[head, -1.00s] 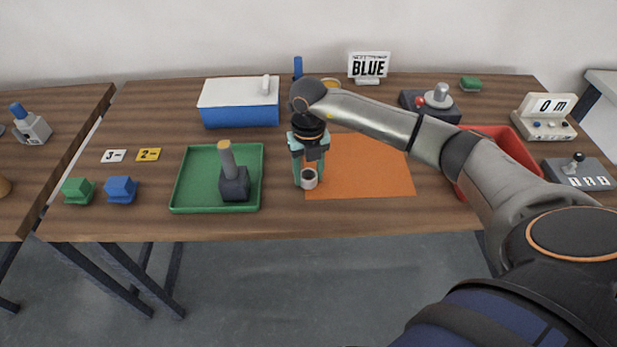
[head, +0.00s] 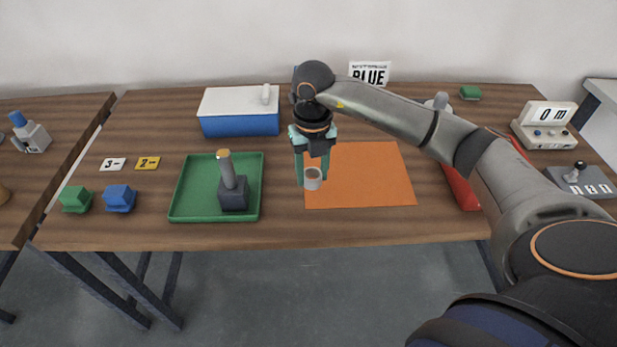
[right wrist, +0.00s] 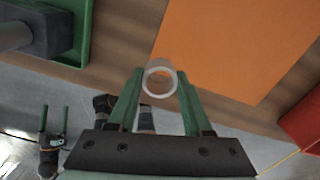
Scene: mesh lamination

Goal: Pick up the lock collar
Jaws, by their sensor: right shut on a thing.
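The lock collar (head: 313,178) is a small pale grey ring, held between the green fingertips of my right gripper (head: 312,172). In the head view it is in the air in front of the left part of the orange mat (head: 365,175). In the right wrist view the collar (right wrist: 160,83) shows as a round open ring between the two fingers of the right gripper (right wrist: 160,86). My left gripper (right wrist: 54,112) shows small at the lower left of the right wrist view, its two green fingers apart and empty. It is not in the head view.
A green tray (head: 185,190) holding a dark block with an upright peg (head: 231,182) stands left of the collar. A blue box with a white lid (head: 240,112) is behind. A red tray (head: 460,190) is partly hidden by my right arm. Green (head: 76,199) and blue blocks (head: 120,198) sit left.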

